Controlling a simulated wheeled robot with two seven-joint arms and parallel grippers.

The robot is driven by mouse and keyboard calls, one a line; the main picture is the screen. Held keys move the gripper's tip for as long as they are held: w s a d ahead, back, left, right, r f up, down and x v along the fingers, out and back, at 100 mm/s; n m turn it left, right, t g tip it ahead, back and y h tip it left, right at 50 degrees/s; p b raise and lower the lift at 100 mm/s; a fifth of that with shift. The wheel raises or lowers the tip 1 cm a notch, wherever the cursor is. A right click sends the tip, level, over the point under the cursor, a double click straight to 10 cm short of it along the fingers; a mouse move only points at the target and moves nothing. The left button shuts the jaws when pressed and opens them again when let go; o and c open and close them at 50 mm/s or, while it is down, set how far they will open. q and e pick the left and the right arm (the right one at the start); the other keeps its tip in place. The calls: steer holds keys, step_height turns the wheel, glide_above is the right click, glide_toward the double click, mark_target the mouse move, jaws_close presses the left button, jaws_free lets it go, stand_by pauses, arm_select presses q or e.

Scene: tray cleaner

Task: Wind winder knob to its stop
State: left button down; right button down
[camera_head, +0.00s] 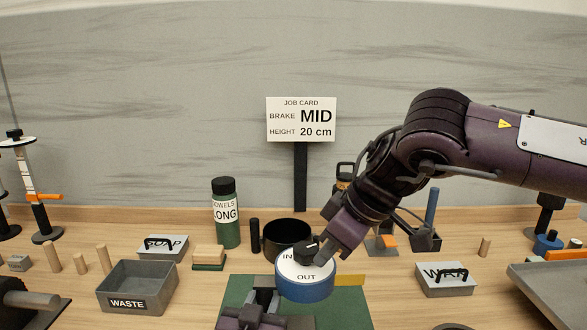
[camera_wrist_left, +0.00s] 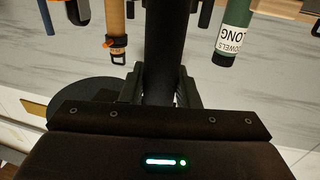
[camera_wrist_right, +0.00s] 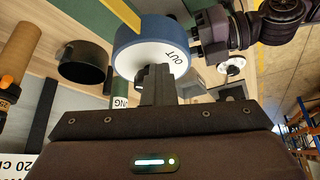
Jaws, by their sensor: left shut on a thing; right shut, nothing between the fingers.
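The winder (camera_head: 305,288) is a blue drum with a white face marked IN and OUT, standing in front of the black cup. Its black knob (camera_head: 306,252) is on the face. My left gripper (camera_head: 264,290) is at the drum's lower left, shut on a black bar (camera_wrist_left: 163,40), seemingly the winder's handle. My right gripper (camera_head: 323,258) is shut and empty, its fingertips right beside the knob; contact is unclear. In the right wrist view the closed fingers (camera_wrist_right: 156,80) point at the white face of the drum (camera_wrist_right: 130,45) and partly hide the knob.
A green mat (camera_head: 240,290) lies below the winder. A waste bin (camera_head: 110,278) is left; a wrap box (camera_head: 430,290) and a grey tray (camera_head: 530,290) are right. The job card (camera_head: 301,105) reads MID, 20 cm.

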steer(key=shift+w+d, duration=0.15)
steer(key=shift+w, duration=0.05)
steer(key=shift+w+d, duration=0.3)
steer(key=shift+w, duration=0.1)
steer(key=shift+w+d, duration=0.1)
steer(key=shift+w, duration=0.2)
steer(key=shift+w, duration=0.3)
steer(key=shift+s+d, duration=0.1)
steer(key=shift+d, duration=0.35)
step_height(320, 180, up, 6)
stand_by(0.6)
